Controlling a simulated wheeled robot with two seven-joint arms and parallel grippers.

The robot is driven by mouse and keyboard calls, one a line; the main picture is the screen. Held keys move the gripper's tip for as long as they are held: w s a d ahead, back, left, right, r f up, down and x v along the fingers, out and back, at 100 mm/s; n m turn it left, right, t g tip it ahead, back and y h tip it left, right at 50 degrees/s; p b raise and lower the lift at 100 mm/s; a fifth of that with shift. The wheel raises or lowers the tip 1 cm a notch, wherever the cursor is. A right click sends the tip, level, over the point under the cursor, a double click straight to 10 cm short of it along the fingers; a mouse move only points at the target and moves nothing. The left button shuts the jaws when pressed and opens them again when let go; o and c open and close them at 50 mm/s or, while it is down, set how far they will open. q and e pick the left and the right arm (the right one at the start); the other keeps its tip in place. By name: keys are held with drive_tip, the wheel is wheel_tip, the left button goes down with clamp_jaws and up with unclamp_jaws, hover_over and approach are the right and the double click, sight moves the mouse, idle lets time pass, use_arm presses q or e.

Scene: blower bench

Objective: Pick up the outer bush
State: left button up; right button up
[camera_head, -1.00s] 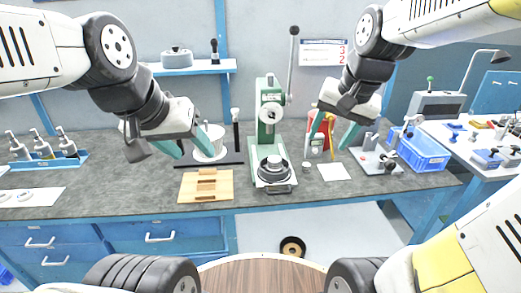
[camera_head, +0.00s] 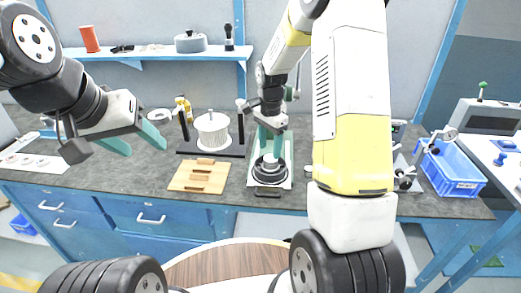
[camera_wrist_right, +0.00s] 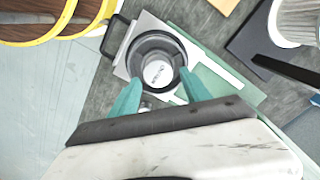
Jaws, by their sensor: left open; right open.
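A round black part (camera_head: 269,169) with a raised ring sits on the base of the green press. In the right wrist view the black ring (camera_wrist_right: 146,52) surrounds a silver round centre (camera_wrist_right: 158,74). I cannot tell for sure which piece is the outer bush. My left gripper (camera_head: 144,149) is open and empty above the bench, left of the white pot.
The white ribbed pot (camera_head: 212,130) stands on a dark stand. A wooden board (camera_head: 200,176) lies left of the press. A blue crate (camera_head: 452,169) is at the right. My right arm hides the bench right of the press. The front left bench is mostly clear.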

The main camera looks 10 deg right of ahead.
sight(270, 158)
drive_tip(key=f, duration=0.5)
drive_tip(key=shift+s+d+f, duration=0.1)
drive_tip(key=shift+d+f, duration=0.05)
drive_tip(key=shift+d, duration=0.1)
drive_tip(key=shift+c, duration=0.5)
clamp_jaws()
